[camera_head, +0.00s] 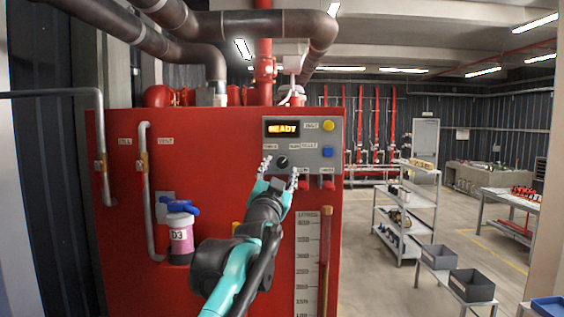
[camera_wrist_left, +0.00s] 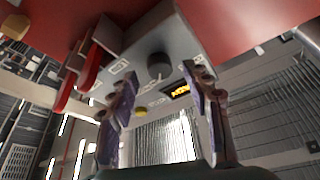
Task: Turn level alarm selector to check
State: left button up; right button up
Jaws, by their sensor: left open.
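The selector is a round black knob (camera_head: 282,161) on the grey control panel (camera_head: 303,133) on the front of the red cabinet; labels beside it are too small to read surely. The knob also shows in the left wrist view (camera_wrist_left: 160,66), between and beyond the fingertips. My left gripper (camera_head: 280,168) is open in front of the panel, one finger on each side of the knob. I cannot tell whether the fingers touch it. A lit display (camera_head: 282,128) above the knob appears to read READY. My right gripper is not in view.
A yellow button (camera_head: 328,126) and a blue button (camera_head: 327,152) are right of the display and knob. A pink container (camera_head: 180,238) with a blue top stands left. Shelves (camera_head: 405,215) and open floor lie right.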

aim_at(283, 162)
pick_arm(q)
jog(key=shift+x, duration=1.15)
jog(key=shift+w, duration=0.15)
grip_shut()
